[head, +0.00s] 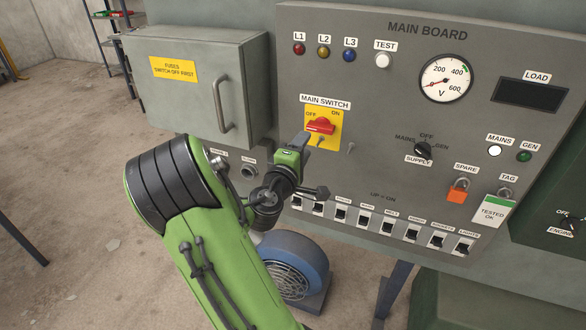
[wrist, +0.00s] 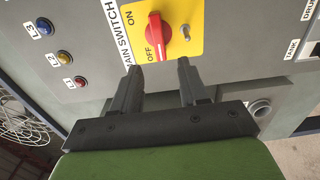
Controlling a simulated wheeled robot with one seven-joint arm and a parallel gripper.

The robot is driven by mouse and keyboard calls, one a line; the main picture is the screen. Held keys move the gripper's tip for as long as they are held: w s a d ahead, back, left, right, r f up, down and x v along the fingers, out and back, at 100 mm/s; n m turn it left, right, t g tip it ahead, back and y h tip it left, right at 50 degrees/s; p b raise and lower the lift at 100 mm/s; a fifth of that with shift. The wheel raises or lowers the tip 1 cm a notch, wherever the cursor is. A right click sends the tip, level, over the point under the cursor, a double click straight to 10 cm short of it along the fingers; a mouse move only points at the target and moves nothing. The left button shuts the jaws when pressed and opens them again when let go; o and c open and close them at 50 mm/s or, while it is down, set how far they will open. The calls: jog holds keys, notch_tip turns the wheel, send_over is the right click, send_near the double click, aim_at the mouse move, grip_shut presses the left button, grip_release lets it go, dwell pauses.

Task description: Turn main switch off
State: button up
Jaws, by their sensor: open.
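The main switch is a red handle (head: 320,125) on a yellow plate (head: 311,114) marked OFF at left and ON at right. In the wrist view the red handle (wrist: 157,38) appears beyond the fingertips, roughly in line with the gap between them. That view is turned, with ON above OFF. The handle lies about crosswise on the board; which label it points at is unclear. My gripper (head: 304,146) is just below the switch in the head view. In the wrist view my gripper (wrist: 157,72) is open and empty, its fingers apart from the handle.
A small metal peg (wrist: 185,32) stands beside the handle. A grey fuse box (head: 195,85) with a bar handle projects left of the switch. A row of breakers (head: 364,217) runs below. The supply selector (head: 423,150) is to the right.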

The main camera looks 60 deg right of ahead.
jog(key=s+a+b, duration=0.1)
jog(key=a+b, duration=0.4)
jog(key=a, duration=0.2)
jog(key=shift+s+a+b, duration=0.15)
jog(key=shift+a+b, duration=0.2)
